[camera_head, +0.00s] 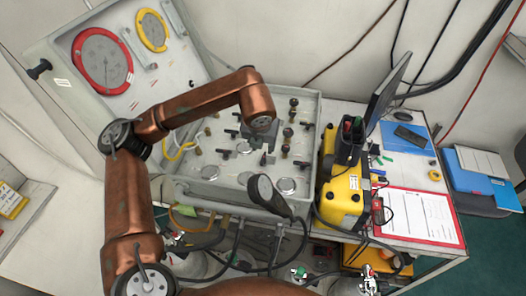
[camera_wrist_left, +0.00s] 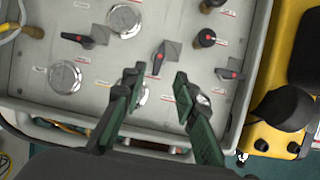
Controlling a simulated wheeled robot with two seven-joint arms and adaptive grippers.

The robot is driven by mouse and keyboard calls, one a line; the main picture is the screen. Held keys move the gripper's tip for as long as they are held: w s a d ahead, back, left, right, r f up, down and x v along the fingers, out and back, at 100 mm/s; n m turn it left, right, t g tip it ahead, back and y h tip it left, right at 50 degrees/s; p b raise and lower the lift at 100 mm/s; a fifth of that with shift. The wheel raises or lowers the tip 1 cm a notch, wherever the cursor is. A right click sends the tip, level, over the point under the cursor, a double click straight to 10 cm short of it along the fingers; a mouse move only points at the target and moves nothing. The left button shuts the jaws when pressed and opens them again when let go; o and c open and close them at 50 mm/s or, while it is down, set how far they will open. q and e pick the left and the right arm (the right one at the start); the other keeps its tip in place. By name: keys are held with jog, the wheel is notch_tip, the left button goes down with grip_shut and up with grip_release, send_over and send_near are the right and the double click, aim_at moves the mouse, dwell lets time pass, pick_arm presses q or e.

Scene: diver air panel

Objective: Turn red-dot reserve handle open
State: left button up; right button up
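The grey valve panel (camera_head: 190,187) carries several black handles with red dots. In the left wrist view one handle sits at the left (camera_wrist_left: 85,40), one in the middle (camera_wrist_left: 160,57) and one at the right (camera_wrist_left: 230,73). Their labels are too small to read, so I cannot tell which is the reserve. My left gripper (camera_wrist_left: 156,78) is open and empty, its two dark green fingers apart over the front of the panel. The middle handle lies just beyond the gap between the fingertips. In the head view my copper left arm reaches over the panel; its fingers are not clear there. My right gripper is not in view.
Round metal discs (camera_wrist_left: 63,77) and upright black knobs (camera_wrist_left: 206,38) stand close to the handles. A yellow case (camera_head: 343,195) adjoins the panel's right side. Gauges (camera_head: 103,62) are on the raised board behind. Hoses hang at the panel's front edge.

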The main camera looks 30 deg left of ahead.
pick_arm(q)
jog(key=shift+v, duration=1.45)
